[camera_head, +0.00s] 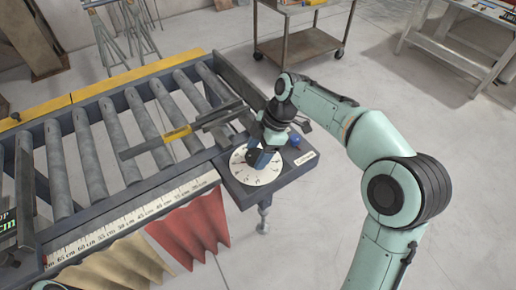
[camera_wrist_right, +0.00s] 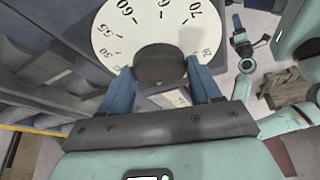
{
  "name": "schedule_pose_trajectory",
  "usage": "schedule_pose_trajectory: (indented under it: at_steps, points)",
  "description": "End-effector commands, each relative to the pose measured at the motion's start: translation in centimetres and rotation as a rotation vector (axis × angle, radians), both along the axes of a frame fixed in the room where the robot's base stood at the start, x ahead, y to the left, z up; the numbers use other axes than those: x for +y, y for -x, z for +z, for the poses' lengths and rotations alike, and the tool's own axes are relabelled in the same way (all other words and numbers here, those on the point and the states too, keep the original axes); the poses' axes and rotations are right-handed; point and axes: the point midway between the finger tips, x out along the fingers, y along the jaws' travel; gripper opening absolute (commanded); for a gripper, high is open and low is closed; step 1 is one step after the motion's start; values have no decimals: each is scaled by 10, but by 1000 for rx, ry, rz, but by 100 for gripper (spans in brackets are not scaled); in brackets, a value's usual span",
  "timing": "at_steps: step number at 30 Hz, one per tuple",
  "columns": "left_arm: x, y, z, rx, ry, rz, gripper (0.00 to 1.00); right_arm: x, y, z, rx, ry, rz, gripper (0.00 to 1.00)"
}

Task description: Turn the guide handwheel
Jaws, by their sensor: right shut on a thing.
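A white round dial (camera_head: 257,177) with printed numbers sits on the dark corner box of the roller table. A dark round handwheel knob (camera_wrist_right: 160,66) stands at the dial's middle in the right wrist view. My right gripper (camera_wrist_right: 160,82) is shut on this knob, with one blue finger on each side. In the head view my right gripper (camera_head: 260,158) reaches down over the dial and hides part of it. My left gripper (camera_wrist_right: 247,36) seems to show small at the right of the wrist view; its jaws cannot be made out. It is out of the head view.
A blue ball knob (camera_head: 295,140) is close beside my right gripper. Rollers (camera_head: 90,155), a ruler strip (camera_head: 130,219) and a yellow-marked guide bar (camera_head: 178,134) lie to the left. A cart (camera_head: 300,45) stands behind. Floor right of the box is clear.

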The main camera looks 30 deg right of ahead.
Motion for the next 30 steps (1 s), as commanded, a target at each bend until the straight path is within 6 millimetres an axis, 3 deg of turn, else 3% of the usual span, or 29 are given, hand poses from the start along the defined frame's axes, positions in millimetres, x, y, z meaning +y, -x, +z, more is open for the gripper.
schedule_pose_trajectory:
  at_steps: [30]
  points:
    - [0, -48, 69, -55, 0, 0, 43, 1, -6, 1, 4, 2, 908, 32]
